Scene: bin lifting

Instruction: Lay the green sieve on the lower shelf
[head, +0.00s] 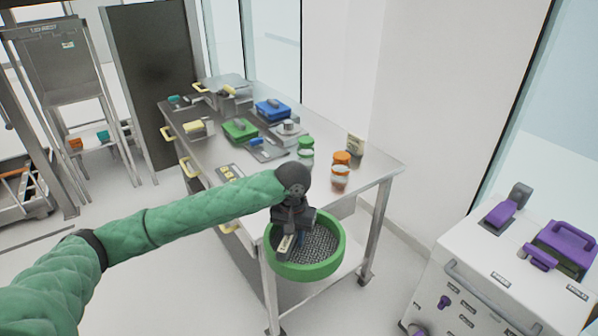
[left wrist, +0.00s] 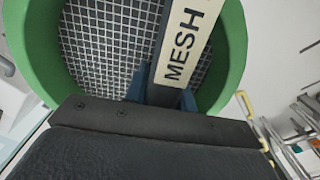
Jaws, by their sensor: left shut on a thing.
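The green sieve (head: 335,262) is a round green ring with a metal mesh floor. My left gripper (head: 297,238) is shut on the sieve's labelled bar, over the mesh. In the left wrist view the sieve (left wrist: 238,45) fills the upper part, with a label reading "MESH" on the bar. The lower shelf (head: 335,272) of the steel table shows partly behind and beside the sieve; much of it is hidden. My right gripper is out of view.
The steel table top (head: 375,170) holds jars with orange (head: 341,160) and green (head: 306,146) lids, a green box (head: 240,129) and a blue box (head: 272,109). A white cabinet (head: 500,285) with purple items stands at the right. Floor between it and the table is clear.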

